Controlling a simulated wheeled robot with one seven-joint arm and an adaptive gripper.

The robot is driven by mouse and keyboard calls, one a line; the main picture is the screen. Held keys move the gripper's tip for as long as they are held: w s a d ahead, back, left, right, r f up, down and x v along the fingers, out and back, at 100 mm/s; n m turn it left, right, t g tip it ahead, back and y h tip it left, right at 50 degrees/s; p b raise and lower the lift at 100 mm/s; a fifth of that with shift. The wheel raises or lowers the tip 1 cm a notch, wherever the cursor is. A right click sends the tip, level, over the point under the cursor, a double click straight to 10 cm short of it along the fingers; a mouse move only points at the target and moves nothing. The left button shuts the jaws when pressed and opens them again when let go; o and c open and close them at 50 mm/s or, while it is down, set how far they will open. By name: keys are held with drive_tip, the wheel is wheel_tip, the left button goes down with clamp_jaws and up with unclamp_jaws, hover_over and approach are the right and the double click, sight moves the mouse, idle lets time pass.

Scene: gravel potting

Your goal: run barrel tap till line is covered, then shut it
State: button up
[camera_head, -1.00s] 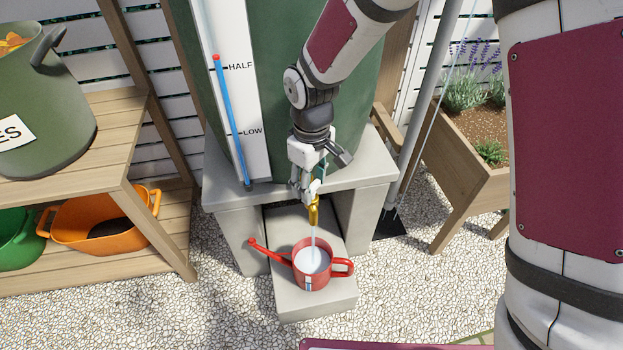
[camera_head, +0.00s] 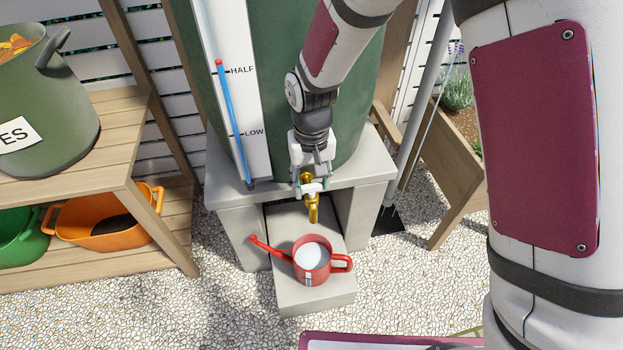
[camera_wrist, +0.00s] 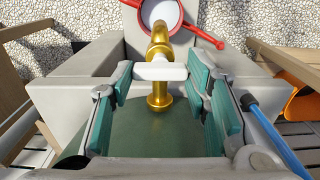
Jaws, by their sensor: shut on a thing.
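The brass barrel tap (camera_head: 313,210) sticks out low on the green barrel (camera_head: 347,120). Its white lever (camera_wrist: 160,71) lies crosswise over the spout in the wrist view. My gripper (camera_head: 310,184) is shut on this lever, with a teal-padded finger at each end of it (camera_wrist: 160,76). No water stream shows below the spout. The red watering can (camera_head: 312,268) stands upright under the tap, holding pale water, and its rim also shows in the wrist view (camera_wrist: 184,27). A small pale and blue gauge strip (camera_head: 308,280) is on its front; its line is too small to read.
The can stands on a concrete block (camera_head: 318,298) before the barrel's stand (camera_head: 350,182). A blue level tube (camera_head: 235,125) runs up the barrel. A wooden shelf (camera_head: 150,222) with tubs is at left, a planter (camera_head: 450,190) at right.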

sight(311, 185)
idle(0.4)
drive_tip(key=o, duration=1.2)
drive_tip(key=shift+c, duration=0.2)
wheel_tip(311, 185, up, 12)
